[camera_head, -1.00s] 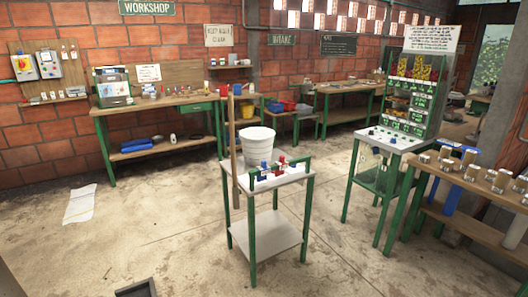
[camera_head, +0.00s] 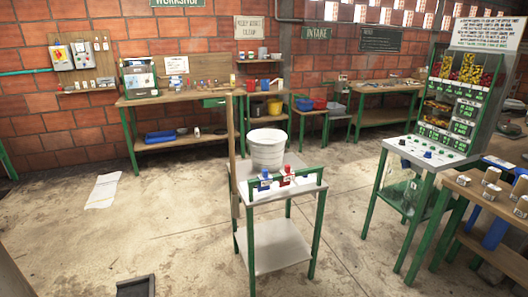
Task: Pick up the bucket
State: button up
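A white bucket (camera_head: 267,149) stands upright at the back of a small green-legged stand (camera_head: 275,198) in the middle of the view. Its rim and upper side show.
A workbench (camera_head: 185,98) runs along the brick wall behind. A tall dispenser stand (camera_head: 425,150) and a wooden table (camera_head: 470,190) are at the right. A white sheet (camera_head: 103,190) lies on the floor at left. Concrete floor is open left and in front of the stand.

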aim_at(266, 145)
jog(key=i+u, duration=0.15)
jog(key=i, duration=0.35)
jog(key=i+l+u, duration=0.1)
jog(key=i, duration=0.4)
jog(key=i+j+u, duration=0.1)
jog(key=i+j, duration=0.15)
jog(key=i, duration=0.35)
jog(key=i+j+u, duration=0.15)
jog(key=i, duration=0.45)
jog(key=i+j+u, duration=0.1)
jog(key=i, duration=0.5)
jog(key=j, duration=0.1)
